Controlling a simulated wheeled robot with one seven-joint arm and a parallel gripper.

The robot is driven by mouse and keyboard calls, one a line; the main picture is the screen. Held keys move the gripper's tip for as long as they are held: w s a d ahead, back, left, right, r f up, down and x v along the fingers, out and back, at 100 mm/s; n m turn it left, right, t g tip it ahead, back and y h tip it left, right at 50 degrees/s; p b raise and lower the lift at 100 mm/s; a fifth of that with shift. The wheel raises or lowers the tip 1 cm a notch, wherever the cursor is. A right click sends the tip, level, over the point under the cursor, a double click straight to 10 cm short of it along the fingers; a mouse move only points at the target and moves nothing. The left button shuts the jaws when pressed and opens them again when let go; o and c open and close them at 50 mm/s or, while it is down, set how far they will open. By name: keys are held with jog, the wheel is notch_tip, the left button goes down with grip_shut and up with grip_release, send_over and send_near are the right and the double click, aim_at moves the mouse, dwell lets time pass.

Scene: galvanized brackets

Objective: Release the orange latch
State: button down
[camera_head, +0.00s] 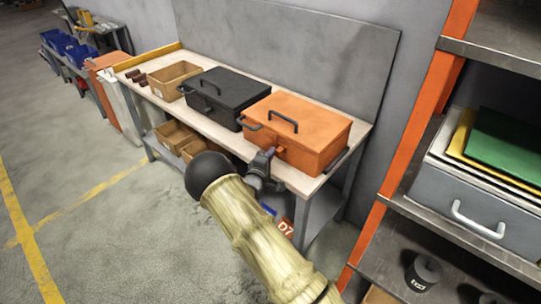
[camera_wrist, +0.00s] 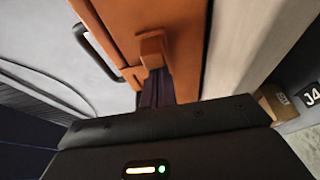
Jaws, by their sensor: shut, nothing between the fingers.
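The orange case (camera_head: 322,126) stands shut on the workbench, with a dark handle on its lid and another at its left side. Its small orange latch (camera_head: 281,151) sticks out from the front face. In the wrist view the latch (camera_wrist: 152,50) shows as an orange block on the case front (camera_wrist: 185,45). My gripper (camera_head: 270,155) is at the case's front, its fingers closed together with nothing between them. In the wrist view the fingertips (camera_wrist: 156,84) are right at the latch's lower end; I cannot tell whether they touch it.
A black case (camera_head: 228,90) and an open cardboard box (camera_head: 174,78) stand left of the orange case on the workbench (camera_head: 205,122). A shelf rack with an orange post (camera_head: 408,150) rises close on the right. Floor at the left is clear.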

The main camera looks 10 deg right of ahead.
jog(key=shift+w+a+f+b, duration=0.15)
jog(key=shift+w+a+b, duration=0.4)
jog(key=shift+w+a, duration=0.7)
jog(key=shift+a, duration=0.3)
jog(key=v, duration=0.9)
jog(key=shift+s+b, duration=0.3)
jog(key=shift+s, duration=0.05)
